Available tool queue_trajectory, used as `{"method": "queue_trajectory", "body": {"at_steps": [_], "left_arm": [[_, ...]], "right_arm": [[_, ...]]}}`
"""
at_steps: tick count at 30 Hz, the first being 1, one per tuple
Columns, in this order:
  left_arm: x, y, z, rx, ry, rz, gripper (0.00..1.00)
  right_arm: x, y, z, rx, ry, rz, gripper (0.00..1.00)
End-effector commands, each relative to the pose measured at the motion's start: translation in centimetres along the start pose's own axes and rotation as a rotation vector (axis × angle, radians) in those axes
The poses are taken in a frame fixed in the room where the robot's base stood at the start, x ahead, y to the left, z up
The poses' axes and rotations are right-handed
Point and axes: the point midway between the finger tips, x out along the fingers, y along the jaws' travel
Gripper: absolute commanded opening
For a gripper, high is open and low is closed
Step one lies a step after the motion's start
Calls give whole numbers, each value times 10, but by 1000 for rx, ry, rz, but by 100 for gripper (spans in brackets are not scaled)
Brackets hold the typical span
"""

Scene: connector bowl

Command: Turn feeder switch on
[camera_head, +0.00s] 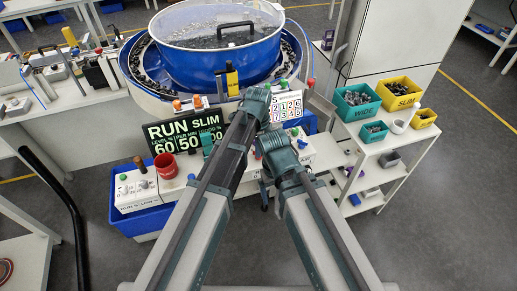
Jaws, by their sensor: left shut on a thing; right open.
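The blue bowl feeder (215,62) with a clear lid stands at the top middle. A white control box (136,190) with a green button and small switches stands at the left of the sign. A second white box (300,150) with a green button is partly behind my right arm. I cannot tell which control is the feeder switch. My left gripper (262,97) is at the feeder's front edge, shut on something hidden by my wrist. My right gripper (274,140) is lower, in front of the second box; it is open, its fingertips mostly hidden.
A black sign (184,133) reads RUN SLIM. A number card (290,107) is right of my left wrist. A red cup (167,166) stands beside the left box. A white cart (375,155) at right carries green and yellow bins. The floor right of it is clear.

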Motion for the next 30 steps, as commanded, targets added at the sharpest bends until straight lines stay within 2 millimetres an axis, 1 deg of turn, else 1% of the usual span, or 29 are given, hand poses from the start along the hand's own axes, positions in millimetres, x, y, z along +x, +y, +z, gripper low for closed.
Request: {"method": "queue_trajectory", "body": {"at_steps": [6,15,21,30], "left_arm": [[0,0,0,165,0,0,0],[0,0,0,311,0,0,0],[0,0,0,354,0,0,0],[0,0,0,368,0,0,0]], "right_arm": [[0,0,0,0,0,0,93],[0,0,0,0,0,0,93],[0,0,0,0,0,0,93],[0,0,0,0,0,0,93]]}}
